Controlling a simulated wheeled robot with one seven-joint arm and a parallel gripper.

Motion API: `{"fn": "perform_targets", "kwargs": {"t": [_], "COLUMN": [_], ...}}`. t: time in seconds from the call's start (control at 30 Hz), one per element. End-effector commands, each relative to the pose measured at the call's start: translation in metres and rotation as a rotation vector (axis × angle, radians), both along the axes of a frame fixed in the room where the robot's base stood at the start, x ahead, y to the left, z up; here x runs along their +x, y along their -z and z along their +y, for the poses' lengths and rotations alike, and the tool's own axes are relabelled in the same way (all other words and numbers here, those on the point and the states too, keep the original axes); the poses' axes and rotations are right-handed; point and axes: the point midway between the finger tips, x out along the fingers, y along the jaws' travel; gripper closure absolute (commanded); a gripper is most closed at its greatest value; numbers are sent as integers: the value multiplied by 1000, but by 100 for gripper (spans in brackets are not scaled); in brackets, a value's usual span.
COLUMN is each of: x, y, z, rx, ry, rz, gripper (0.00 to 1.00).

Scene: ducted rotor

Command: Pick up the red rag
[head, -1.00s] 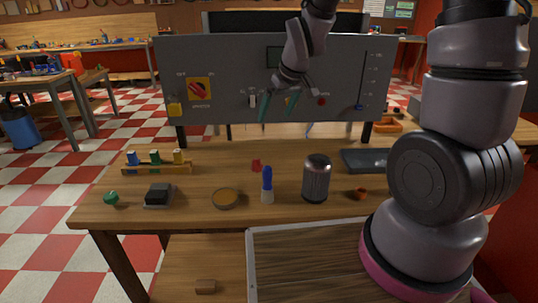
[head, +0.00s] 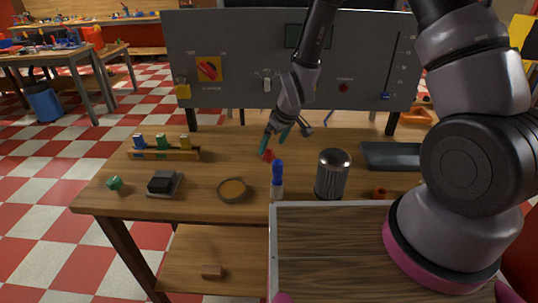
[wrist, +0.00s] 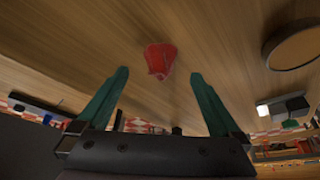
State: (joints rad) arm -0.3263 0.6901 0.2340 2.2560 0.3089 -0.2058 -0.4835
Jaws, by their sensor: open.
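The red rag (head: 268,155) is a small crumpled piece on the wooden table, behind the blue-topped bottle. In the wrist view the red rag (wrist: 160,60) lies on the wood just beyond the fingertips and between their lines. My gripper (head: 275,140) is open and empty, above and close to the rag, with its teal fingers pointing down toward it. In the wrist view my gripper (wrist: 158,75) has its two fingers wide apart, with nothing between them. In the head view, a finger partly overlaps the rag.
The blue-topped bottle (head: 277,180) and a dark metal canister (head: 332,174) stand in front of the rag. A round shallow dish (head: 233,190) is at front left. A peg rack (head: 164,153) is at left. A grey panel (head: 225,95) rises behind the table.

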Motion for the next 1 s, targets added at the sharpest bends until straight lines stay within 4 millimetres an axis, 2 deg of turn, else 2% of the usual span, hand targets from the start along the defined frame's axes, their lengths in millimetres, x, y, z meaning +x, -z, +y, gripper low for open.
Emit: {"fn": "perform_targets", "kwargs": {"t": [0.3,0.57,0.6,0.67,0.8,1.0], "x": [15,16,16,16,16,16], "y": [39,42,42,41,41,41], "z": [13,15,15,15,14,14], "rx": [1,1,0,0,0,0], "ry": [1,1,1,1,1,1], "rz": [2,0,0,0,0,0], "gripper": [0,0,4,27,80,81]}}
